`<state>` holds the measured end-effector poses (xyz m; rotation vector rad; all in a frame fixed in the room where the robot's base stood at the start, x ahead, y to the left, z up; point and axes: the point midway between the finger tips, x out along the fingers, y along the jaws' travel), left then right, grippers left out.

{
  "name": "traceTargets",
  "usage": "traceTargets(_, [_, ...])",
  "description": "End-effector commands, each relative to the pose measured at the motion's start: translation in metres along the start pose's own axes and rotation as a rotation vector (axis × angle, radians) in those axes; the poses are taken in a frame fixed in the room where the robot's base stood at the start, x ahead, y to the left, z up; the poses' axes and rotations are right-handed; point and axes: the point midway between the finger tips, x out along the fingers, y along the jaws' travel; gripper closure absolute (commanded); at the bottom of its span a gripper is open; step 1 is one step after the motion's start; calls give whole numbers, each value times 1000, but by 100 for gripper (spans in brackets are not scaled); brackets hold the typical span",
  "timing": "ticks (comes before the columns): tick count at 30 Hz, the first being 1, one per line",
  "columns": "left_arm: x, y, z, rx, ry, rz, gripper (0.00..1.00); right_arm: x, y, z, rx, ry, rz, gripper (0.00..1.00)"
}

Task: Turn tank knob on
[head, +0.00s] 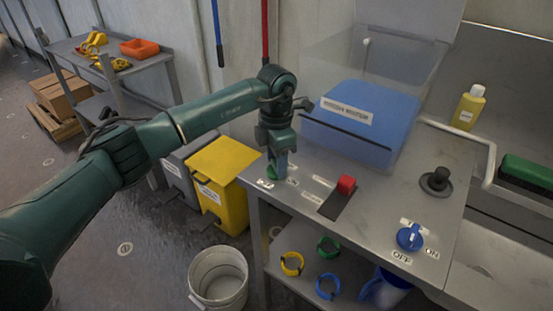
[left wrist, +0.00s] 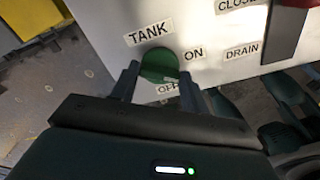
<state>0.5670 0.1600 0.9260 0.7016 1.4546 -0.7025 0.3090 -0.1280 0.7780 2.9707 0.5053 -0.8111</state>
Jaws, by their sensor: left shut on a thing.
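The green tank knob (head: 272,172) is at the left end of the grey metal counter (head: 385,195), mostly hidden by my gripper in the head view. In the left wrist view the round green knob (left wrist: 160,63) sits on a pale panel with labels TANK above, ON to the right and OFF below. My left gripper (head: 280,168) reaches down over it. In the left wrist view its two fingers (left wrist: 160,80) stand on either side of the knob, shut on it. Which label the knob points to is hard to tell. My right gripper is not in view.
A red-handled drain lever (head: 346,185) is right of the knob. A blue box (head: 350,118) with a raised clear lid stands behind. A blue ON/OFF knob (head: 409,238) and a black knob (head: 438,180) are further right. A yellow bin (head: 221,175) stands left of the counter.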

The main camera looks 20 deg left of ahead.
Motion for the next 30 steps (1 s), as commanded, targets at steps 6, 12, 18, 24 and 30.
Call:
traceTargets(6, [0,0,0,-200,1,1,77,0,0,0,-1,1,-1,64])
traceTargets(12, [-1,0,0,-357,0,2,77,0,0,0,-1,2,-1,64])
traceTargets(18, [-1,0,0,-473,-1,1,77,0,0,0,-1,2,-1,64])
traceTargets(24, [0,0,0,-539,0,1,77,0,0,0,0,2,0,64])
traceTargets(30, [0,0,0,-565,0,1,77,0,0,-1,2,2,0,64])
